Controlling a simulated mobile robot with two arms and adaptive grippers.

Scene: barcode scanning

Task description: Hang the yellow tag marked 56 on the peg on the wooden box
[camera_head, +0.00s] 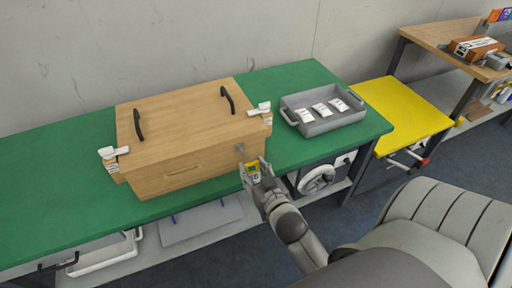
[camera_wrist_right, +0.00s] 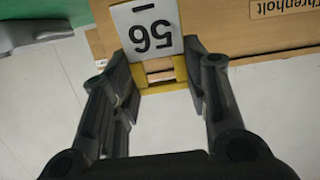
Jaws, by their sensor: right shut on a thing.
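The wooden box (camera_head: 190,130) stands on the green table, with black handles on its lid. A small grey peg (camera_head: 240,149) shows on its front face near the right end. The yellow tag (camera_head: 252,168) is in my right gripper (camera_head: 256,172), just below the peg and in front of the box. In the right wrist view the tag (camera_wrist_right: 149,30) shows a white label reading 56, upside down, with yellow edges. My right gripper's fingers (camera_wrist_right: 165,85) are shut on its lower yellow part. The peg cannot be made out there, so I cannot tell whether it touches the tag. My left gripper is not in view.
A grey tray (camera_head: 322,120) with several white-labelled pieces stands to the right on the green table (camera_head: 50,185). White latches (camera_head: 259,109) sit at the box's corners. A yellow-topped trolley (camera_head: 405,112) and a wooden table (camera_head: 440,45) stand further right.

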